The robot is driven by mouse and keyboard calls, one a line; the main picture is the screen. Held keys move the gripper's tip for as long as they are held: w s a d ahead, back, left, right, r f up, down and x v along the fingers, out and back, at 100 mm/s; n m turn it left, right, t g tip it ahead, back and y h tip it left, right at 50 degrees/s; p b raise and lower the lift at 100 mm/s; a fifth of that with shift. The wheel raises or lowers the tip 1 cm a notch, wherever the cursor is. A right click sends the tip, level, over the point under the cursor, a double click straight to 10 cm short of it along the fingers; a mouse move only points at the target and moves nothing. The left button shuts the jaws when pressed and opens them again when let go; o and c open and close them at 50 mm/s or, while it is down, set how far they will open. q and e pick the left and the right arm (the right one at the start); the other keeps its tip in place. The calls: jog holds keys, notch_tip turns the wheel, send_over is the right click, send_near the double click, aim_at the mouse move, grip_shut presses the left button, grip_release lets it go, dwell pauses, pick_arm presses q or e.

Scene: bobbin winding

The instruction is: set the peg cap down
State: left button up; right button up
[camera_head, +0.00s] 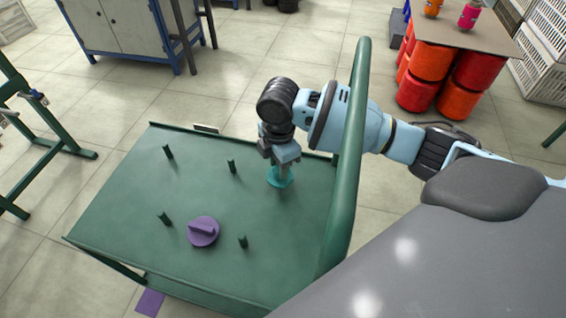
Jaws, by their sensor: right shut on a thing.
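My right gripper (284,166) points down over the far right part of the green cart top (130,210). It is shut on a teal peg cap (279,180), a round disc at or just above the cart surface; I cannot tell whether it touches. The fingers hide part of the cap. A purple peg cap (203,232) with a raised grip bar lies on the cart top nearer to me. My left gripper is not in view.
Several short green pegs stand up from the cart top, such as one at the far left (168,152) and one in front (243,241). The cart's thick green handle (352,130) rises on the right beside my arm. A blue-grey cabinet (120,30) and red drums (430,65) stand behind.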

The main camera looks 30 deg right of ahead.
jog(key=shift+s+d, duration=0.1)
jog(key=shift+d, duration=0.45)
jog(key=shift+f+b, duration=0.45)
jog(key=shift+f, duration=1.4)
grip_shut()
jog(key=o, duration=1.1)
grip_release()
jog(key=shift+r, duration=0.1)
jog(key=shift+r+p, duration=0.85)
jog(key=shift+r, duration=2.9)
